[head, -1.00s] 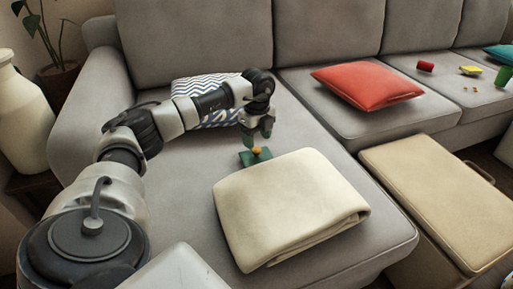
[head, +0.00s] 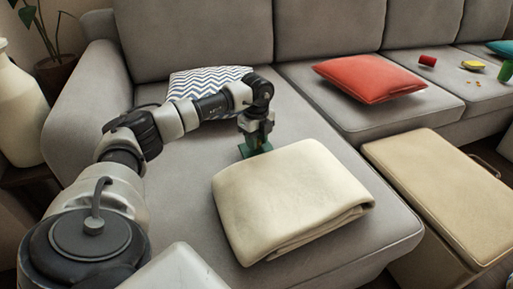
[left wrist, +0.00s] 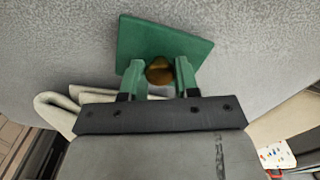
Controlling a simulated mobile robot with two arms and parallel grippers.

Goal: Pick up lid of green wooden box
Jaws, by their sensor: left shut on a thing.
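The green lid (left wrist: 165,38) lies on the grey sofa seat, with a round brown-gold knob (left wrist: 159,70) at its middle. In the head view the lid (head: 247,152) shows just behind the folded cream blanket, partly covered by my gripper. My left gripper (head: 256,141) points down at it from above. In the left wrist view its two green fingers (left wrist: 158,76) are on either side of the knob, shut on it. The box itself cannot be made out apart from the lid. My right gripper is not in view.
The folded cream blanket (head: 290,200) lies close in front of the lid. A zigzag-patterned pillow (head: 205,82) is behind my arm. A red pillow (head: 368,78) and small coloured items lie on the right seats. A tan ottoman (head: 440,190) stands at the right.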

